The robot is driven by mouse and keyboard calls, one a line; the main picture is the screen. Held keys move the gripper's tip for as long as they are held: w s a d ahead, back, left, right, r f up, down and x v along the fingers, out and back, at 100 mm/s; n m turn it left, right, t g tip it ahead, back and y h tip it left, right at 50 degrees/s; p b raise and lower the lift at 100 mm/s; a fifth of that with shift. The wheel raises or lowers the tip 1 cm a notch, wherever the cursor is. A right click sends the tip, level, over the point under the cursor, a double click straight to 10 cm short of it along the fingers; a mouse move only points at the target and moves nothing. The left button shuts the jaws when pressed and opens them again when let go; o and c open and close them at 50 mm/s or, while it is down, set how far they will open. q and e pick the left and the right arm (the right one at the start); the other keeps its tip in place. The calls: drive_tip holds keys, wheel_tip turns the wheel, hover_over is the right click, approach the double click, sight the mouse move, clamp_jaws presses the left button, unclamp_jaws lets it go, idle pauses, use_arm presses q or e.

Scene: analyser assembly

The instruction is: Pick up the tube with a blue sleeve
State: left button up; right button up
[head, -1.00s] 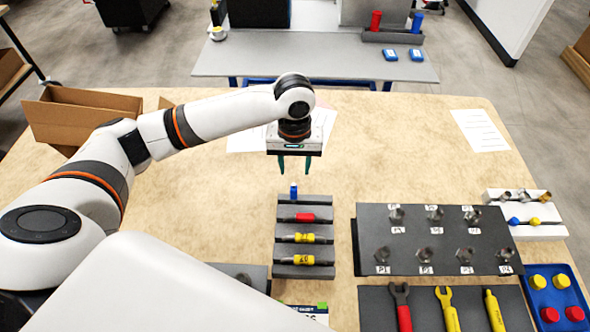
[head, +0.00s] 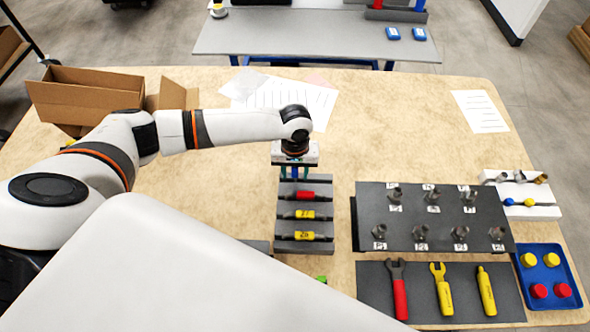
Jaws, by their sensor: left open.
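The tube with a blue sleeve (head: 294,173) is at the far end of the dark tube rack (head: 287,225), mostly hidden under my left gripper. Only a little blue shows between the fingers. My left gripper (head: 295,177) is open and points down, with one finger on each side of the blue sleeve. I cannot tell whether the fingers touch it. My right gripper is not in view.
The same rack holds a red-sleeved tube (head: 305,195) and two yellow-sleeved tubes (head: 305,214). To the right are a dark fitting plate (head: 408,218), a tool mat (head: 375,300) and a blue tray (head: 527,249). An open cardboard box (head: 85,95) stands at the back left.

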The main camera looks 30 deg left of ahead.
use_arm(q)
clamp_jaws()
idle(0.3)
